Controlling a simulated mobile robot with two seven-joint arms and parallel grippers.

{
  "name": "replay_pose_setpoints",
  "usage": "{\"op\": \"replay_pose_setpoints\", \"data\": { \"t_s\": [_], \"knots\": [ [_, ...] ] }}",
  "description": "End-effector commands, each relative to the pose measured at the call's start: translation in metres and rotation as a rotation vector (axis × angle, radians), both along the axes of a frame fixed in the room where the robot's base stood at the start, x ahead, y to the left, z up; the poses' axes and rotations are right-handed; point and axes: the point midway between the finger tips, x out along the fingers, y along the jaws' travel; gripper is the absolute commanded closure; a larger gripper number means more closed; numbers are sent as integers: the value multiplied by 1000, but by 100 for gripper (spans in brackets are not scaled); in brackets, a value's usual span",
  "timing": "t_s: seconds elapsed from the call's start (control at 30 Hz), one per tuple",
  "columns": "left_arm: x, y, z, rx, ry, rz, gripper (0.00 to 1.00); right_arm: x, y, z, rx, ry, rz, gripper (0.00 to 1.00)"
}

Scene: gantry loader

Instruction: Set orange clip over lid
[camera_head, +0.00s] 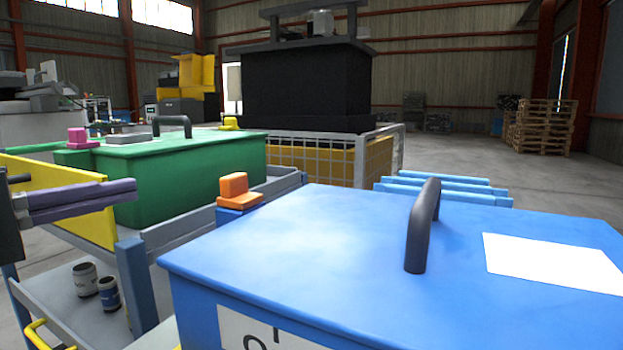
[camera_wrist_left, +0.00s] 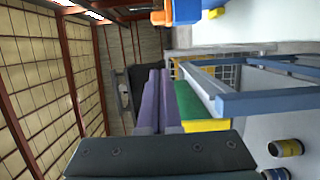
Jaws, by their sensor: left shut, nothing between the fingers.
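The orange clip (camera_head: 233,190) sits on a small blue block at the far left edge of the blue lid (camera_head: 320,235), beside the lid rather than across it. The lid is flat, with a dark arched handle (camera_head: 422,226) and a white label. My left gripper (camera_head: 134,190) has purple fingers, shut and empty, pointing right and left of the clip with a clear gap. In the left wrist view the purple fingers (camera_wrist_left: 158,78) lie together, and an orange part, likely the clip (camera_wrist_left: 158,17), shows at the top edge. My right gripper is not in view.
A green box (camera_head: 190,165) with a dark handle, a pink clip (camera_head: 76,138) and a yellow clip (camera_head: 230,124) stands behind my left gripper. A cart post (camera_head: 136,285) rises below the gripper. Two cans (camera_head: 108,294) stand on the lower shelf.

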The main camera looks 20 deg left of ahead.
Motion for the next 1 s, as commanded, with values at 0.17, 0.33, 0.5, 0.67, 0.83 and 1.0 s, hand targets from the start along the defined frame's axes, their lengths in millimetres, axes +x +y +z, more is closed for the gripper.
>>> {"op": "replay_pose_setpoints", "data": {
  "t_s": [0.17, 0.33, 0.5, 0.67, 0.83, 1.0],
  "knots": [
    [37, -12, 2, -1, -4, -1, 100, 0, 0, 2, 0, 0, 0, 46],
    [71, -24, 1, -2, -3, -1, 100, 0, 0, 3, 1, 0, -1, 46],
    [73, -49, 2, -2, 1, -2, 100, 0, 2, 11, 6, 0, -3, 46],
    [72, -62, 1, -1, 1, -1, 100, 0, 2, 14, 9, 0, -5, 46],
    [71, -65, 0, 0, 1, 0, 100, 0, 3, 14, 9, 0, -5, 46],
    [71, -65, 0, 0, 1, 0, 100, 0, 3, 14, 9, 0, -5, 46]
  ]
}}
